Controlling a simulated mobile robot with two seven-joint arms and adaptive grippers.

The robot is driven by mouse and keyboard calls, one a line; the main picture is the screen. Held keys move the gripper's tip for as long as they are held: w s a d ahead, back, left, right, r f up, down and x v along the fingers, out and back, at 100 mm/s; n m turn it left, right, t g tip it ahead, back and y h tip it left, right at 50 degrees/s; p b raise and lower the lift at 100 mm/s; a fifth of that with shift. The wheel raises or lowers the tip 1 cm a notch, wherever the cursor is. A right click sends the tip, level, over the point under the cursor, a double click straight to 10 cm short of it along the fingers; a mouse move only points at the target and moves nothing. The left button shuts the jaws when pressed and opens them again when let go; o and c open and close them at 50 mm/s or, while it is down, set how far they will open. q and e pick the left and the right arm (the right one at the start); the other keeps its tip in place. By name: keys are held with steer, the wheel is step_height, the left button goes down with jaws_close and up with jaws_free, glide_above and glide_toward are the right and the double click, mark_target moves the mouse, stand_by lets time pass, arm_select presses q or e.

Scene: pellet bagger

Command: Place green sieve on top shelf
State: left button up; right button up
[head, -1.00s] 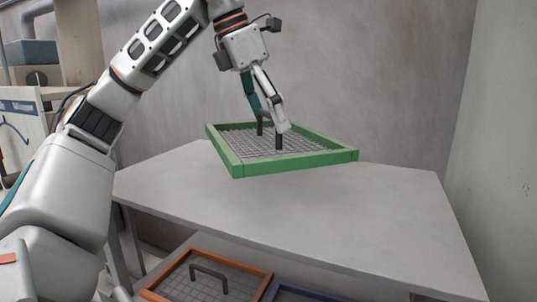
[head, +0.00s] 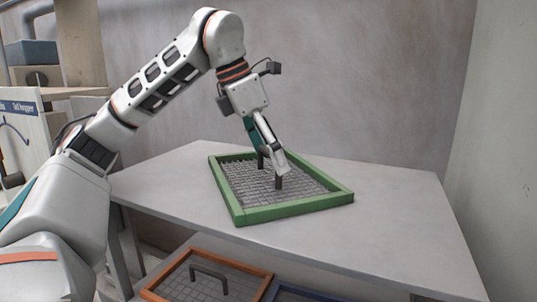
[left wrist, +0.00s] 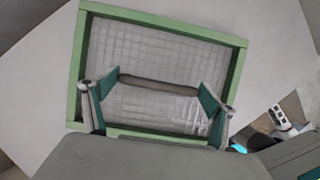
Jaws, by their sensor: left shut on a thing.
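The green sieve (head: 297,207) has a rectangular green frame, a wire mesh and a dark handle. It lies about level at the top shelf (head: 400,225), a grey surface. It looks to be on the surface or just above it; I cannot tell which. My left gripper (head: 270,168) is above the sieve's middle, shut on its handle. In the left wrist view, the gripper's fingers (left wrist: 160,88) are at the handle, and the green frame (left wrist: 165,21) surrounds the mesh. The near side is partly hidden by the gripper body. My right gripper is not in view.
An orange-framed sieve (head: 160,280) with a handle lies on the shelf below, with a blue-framed one (head: 295,293) beside it. Grey walls stand behind and to the right. The top shelf is bare around the green sieve.

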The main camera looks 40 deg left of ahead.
arm_select(q)
steer(key=o, duration=1.3)
steer(key=v, duration=1.2)
